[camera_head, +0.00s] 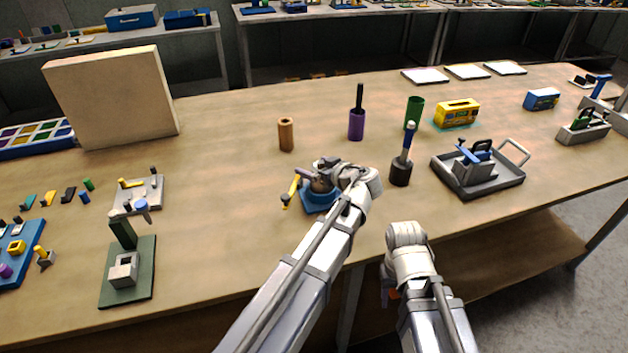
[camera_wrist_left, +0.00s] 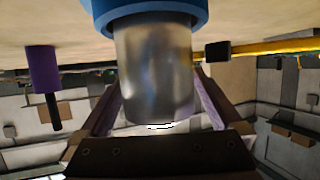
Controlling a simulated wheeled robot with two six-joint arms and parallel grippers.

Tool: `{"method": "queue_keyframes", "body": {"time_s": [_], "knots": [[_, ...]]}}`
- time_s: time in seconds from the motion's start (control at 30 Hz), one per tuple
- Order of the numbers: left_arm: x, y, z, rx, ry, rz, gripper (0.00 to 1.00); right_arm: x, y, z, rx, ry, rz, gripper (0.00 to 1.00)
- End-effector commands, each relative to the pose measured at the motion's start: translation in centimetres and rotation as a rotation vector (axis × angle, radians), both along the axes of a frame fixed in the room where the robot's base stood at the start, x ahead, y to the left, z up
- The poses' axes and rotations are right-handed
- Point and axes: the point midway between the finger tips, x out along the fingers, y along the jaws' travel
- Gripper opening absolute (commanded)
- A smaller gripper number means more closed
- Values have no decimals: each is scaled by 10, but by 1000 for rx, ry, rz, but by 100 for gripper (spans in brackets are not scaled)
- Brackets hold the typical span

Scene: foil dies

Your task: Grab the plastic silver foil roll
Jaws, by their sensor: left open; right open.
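The silver foil roll (camera_wrist_left: 155,75) is a shiny grey cylinder seated in a round blue holder (camera_wrist_left: 150,10) in the left wrist view, which looks upside down. In the head view the roll (camera_head: 322,184) is partly hidden by my left gripper, and its blue base (camera_head: 318,204) stands on the table. My left gripper (camera_head: 334,177) is at the roll. Its open fingers (camera_wrist_left: 157,100) are on either side of the roll; contact is not clear. My right gripper (camera_head: 390,292) is low at the table's front edge, and its fingers are mostly hidden.
A yellow-handled piece (camera_head: 293,190) sits close left of the roll. Behind are a brown cylinder (camera_head: 286,135) and a purple holder with a black rod (camera_head: 356,124). A black holder with a blue-handled tool (camera_head: 401,173) and a grey tray (camera_head: 482,187) stand to the right.

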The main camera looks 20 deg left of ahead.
Motion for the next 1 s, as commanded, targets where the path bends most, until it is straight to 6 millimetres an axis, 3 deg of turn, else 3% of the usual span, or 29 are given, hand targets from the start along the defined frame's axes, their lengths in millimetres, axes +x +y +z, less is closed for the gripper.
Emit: {"method": "queue_keyframes", "body": {"time_s": [0.1,0.9,1.0], "knots": [[0,0,1,0,0,-1,99,0,0,1,0,0,0,50],[0,0,1,1,0,-1,9,0,0,1,0,0,0,50],[0,0,1,1,0,-1,3,0,0,1,0,0,0,50]]}}
